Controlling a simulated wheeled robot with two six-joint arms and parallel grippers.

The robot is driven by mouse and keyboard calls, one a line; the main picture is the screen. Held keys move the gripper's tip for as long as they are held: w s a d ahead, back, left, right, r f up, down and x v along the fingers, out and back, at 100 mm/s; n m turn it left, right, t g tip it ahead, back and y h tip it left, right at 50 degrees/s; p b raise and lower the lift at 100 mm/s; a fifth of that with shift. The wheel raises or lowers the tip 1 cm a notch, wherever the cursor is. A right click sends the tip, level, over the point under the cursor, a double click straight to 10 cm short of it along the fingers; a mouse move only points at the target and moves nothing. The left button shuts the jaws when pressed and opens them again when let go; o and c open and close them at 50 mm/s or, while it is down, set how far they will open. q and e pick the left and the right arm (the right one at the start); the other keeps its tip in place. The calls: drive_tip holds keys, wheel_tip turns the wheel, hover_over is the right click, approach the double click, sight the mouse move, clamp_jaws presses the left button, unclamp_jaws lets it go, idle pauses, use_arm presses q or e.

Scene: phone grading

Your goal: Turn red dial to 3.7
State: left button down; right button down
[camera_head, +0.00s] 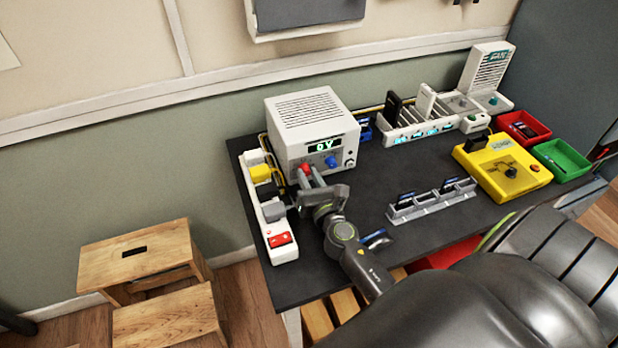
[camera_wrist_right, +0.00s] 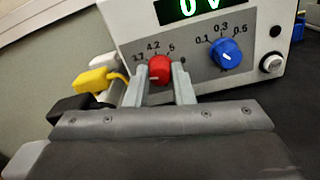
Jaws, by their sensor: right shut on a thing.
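The red dial (camera_head: 304,168) is on the front of the white power supply box (camera_head: 310,114), left of a blue dial (camera_head: 331,161). My right gripper (camera_head: 309,177) reaches the front of the box. In the right wrist view its two fingers are shut on the red dial (camera_wrist_right: 160,69), one on each side. The display (camera_wrist_right: 186,8) reads 0 V in green. My left gripper is not in view.
A white power strip (camera_head: 284,252) with yellow, black and red parts lies left of the box. A grey phone rack (camera_head: 409,212), a yellow tester (camera_head: 490,179), and red (camera_head: 535,136) and green (camera_head: 583,165) trays stand to the right. The dark table (camera_head: 290,285) is clear near its front left corner.

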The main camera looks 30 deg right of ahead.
drive_tip(key=m+b, duration=0.1)
drive_tip(key=m, duration=0.5)
drive_tip(key=shift+f+b, duration=0.1)
drive_tip(key=shift+b, duration=0.25)
drive_tip(key=shift+m, duration=0.4)
drive_tip(key=c, duration=1.3)
unclamp_jaws()
drive_tip(key=shift+o, duration=0.2)
drive_tip(key=b+v, duration=0.2)
drive_tip(key=v, duration=1.4)
drive_tip(key=shift+s+d+f+b, duration=0.1)
drive_tip(key=shift+s+b, duration=0.1)
drive_tip(key=shift+b, duration=0.2)
drive_tip(key=shift+s, duration=0.6)
